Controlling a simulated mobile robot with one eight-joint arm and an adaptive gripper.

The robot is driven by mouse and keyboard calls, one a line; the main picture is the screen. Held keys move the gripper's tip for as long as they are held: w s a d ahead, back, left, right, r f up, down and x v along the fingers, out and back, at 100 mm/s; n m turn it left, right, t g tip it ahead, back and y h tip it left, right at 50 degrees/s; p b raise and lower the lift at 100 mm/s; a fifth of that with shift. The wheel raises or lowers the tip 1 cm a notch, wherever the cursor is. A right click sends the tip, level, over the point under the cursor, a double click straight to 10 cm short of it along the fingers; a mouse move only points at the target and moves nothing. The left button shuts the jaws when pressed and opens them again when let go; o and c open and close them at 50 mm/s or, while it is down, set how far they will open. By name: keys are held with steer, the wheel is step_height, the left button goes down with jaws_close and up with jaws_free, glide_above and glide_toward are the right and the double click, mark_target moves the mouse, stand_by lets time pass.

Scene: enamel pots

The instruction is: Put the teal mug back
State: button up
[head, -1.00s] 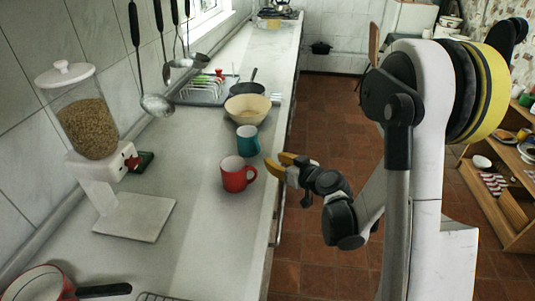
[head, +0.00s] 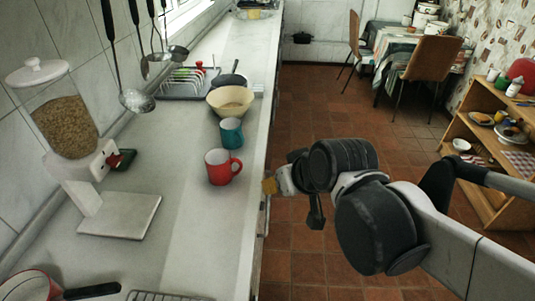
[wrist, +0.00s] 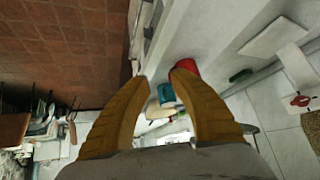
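The teal mug (head: 231,132) stands on the counter just behind the red mug (head: 222,167) in the head view. In the wrist view the teal mug (wrist: 167,94) shows between my fingers, with the red mug (wrist: 186,67) beside it at the right fingertip. My gripper (head: 268,187) is off the counter's right edge, to the right of and a little nearer than the red mug. In the wrist view my gripper (wrist: 158,72) has its two yellow fingers spread with nothing held between them. Much of the gripper is hidden behind my arm in the head view.
A cream bowl (head: 230,101) and a dark pan (head: 229,80) stand behind the mugs. A dish rack (head: 187,83) is at the wall. A cereal dispenser (head: 66,130) stands left. The counter (head: 185,215) is clear in front of the mugs. Wooden shelves (head: 485,150) stand far right.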

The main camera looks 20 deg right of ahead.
steer(key=s+d+m+h, duration=0.1)
steer(key=s+d, duration=0.1)
steer(key=s, duration=0.3)
steer(key=shift+s+g, duration=0.4)
stand_by(0.8)
